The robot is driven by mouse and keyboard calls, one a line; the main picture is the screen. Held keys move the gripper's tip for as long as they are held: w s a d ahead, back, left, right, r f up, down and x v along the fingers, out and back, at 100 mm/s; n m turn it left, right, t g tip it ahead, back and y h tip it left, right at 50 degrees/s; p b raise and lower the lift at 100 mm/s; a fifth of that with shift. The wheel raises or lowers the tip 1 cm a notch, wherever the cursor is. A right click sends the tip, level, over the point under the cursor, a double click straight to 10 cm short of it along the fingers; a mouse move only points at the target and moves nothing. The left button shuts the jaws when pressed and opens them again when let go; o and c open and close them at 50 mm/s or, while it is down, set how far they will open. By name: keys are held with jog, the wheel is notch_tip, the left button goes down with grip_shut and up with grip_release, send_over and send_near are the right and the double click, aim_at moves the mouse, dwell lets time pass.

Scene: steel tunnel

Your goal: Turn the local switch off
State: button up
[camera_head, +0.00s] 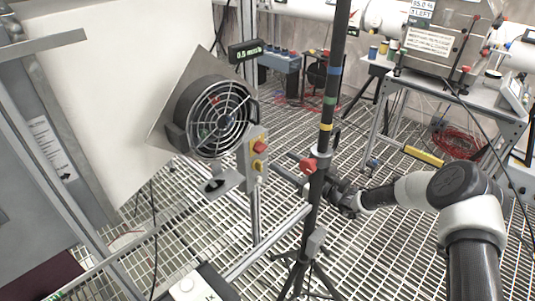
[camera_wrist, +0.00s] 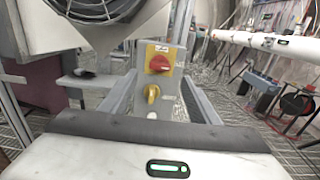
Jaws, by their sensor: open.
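In the wrist view the box (camera_wrist: 178,108) is straight ahead, with the red knob (camera_wrist: 159,63) tilted slightly off horizontal and the yellow knob (camera_wrist: 152,92) roughly upright. I cannot tell which knob is the local switch. My gripper (camera_head: 287,175) is partly hidden behind a black pole, to the right of the box. In the wrist view my gripper (camera_wrist: 155,103) is open and empty, its fingers pointing toward the box, short of the knobs.
The round fan (camera_head: 215,117) on a tilted panel is just left of the box. The black tripod pole (camera_head: 325,140) with a red knob stands in front of my gripper. A bench (camera_head: 480,97) with equipment is at the back right. The floor is open metal grating.

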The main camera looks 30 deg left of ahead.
aim_at(264, 150)
jog(key=b+x, duration=0.1)
jog(key=x, duration=0.8)
jog(key=c, duration=1.1)
jog(key=shift+o, duration=0.2)
jog(key=shift+f, duration=0.1)
